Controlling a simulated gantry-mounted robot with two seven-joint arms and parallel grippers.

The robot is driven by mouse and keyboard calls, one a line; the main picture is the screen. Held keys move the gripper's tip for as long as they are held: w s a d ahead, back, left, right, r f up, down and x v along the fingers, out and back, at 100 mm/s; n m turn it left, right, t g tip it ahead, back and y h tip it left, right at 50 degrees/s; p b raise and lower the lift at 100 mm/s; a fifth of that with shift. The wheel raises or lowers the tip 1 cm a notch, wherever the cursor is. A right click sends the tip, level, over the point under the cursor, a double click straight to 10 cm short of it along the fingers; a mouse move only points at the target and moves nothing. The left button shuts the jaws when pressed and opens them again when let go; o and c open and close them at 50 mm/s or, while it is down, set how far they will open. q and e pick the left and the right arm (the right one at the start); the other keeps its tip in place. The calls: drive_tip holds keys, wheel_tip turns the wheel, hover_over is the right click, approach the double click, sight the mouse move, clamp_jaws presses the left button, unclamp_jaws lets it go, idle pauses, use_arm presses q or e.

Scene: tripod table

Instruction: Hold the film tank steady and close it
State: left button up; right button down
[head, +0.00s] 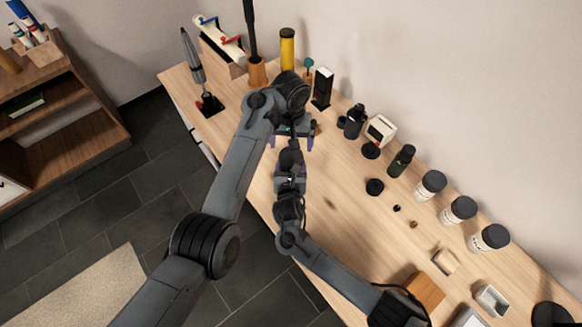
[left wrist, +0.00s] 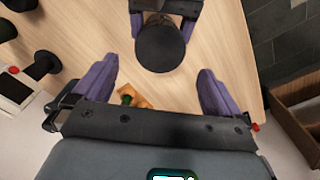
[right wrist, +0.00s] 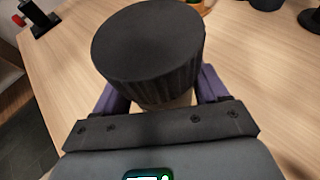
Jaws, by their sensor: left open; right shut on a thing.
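The left wrist view shows the tank's round black top (left wrist: 164,48) from above. My left gripper (left wrist: 158,72) is open, its two purple fingers apart on either side of the tank and not touching it. In the head view my left gripper (head: 292,142) is above the table, and my arms largely hide the tank.
Three white jars with black lids (head: 430,185) stand along the right side of the wooden table (head: 345,225). A yellow cylinder (head: 287,49) stands at the back.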

sight(291, 156)
use_arm(q)
drive_tip(key=shift+f, duration=3.95)
drive_tip(key=c, duration=0.8)
drive_tip(key=o, duration=0.8)
drive_tip(key=shift+r, duration=2.25)
drive_tip(key=shift+r, duration=0.1)
wheel_tip(291, 156, up, 12)
drive_tip(key=shift+f, duration=0.1)
